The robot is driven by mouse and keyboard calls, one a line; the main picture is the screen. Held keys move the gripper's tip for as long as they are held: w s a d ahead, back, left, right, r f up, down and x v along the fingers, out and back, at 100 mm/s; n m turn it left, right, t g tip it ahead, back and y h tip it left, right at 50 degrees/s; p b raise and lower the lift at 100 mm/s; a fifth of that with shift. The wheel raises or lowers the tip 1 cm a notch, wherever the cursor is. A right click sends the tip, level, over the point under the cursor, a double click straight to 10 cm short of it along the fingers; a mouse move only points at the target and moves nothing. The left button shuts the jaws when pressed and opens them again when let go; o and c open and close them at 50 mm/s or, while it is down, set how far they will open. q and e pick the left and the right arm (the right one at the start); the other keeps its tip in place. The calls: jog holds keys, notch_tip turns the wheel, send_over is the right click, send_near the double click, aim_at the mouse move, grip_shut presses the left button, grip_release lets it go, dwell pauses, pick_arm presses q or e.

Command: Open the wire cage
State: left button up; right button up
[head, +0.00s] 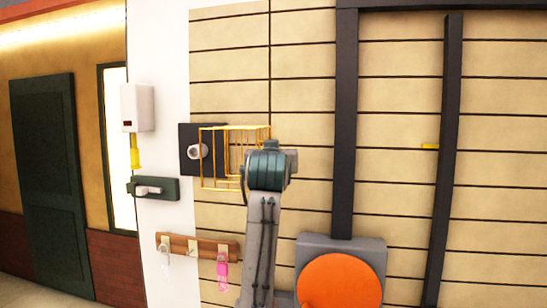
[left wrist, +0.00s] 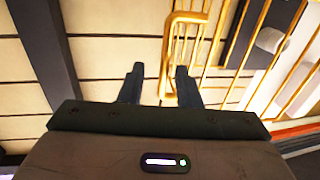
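The wire cage (head: 206,170) is a yellow wire box on the tiled wall, in front of a dark square plate (head: 187,137) with a pale round knob (head: 197,151). I cannot tell whether its door is open. My left arm rises in front of the cage's right side in the head view and hides part of it; its fingers are hidden there. In the left wrist view my left gripper (left wrist: 161,86) is open. A yellow wire loop (left wrist: 168,60) of the cage reaches down between the fingers, close to the right finger. My right gripper is not in view.
Left of the cage are a white wall box (head: 138,107) with a yellow part below and a dark green plate with a pale handle (head: 148,190). Below it is a wooden hook rail (head: 205,247) with a pink tag (head: 222,272). Dark posts (head: 344,120) stand at right.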

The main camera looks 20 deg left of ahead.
pick_arm(q)
jog(key=b+v, duration=0.5)
jog(key=v, duration=0.5)
jog(key=shift+s+d+b, duration=0.15)
jog(key=shift+s+b, duration=0.15)
jog(key=shift+b, duration=0.05)
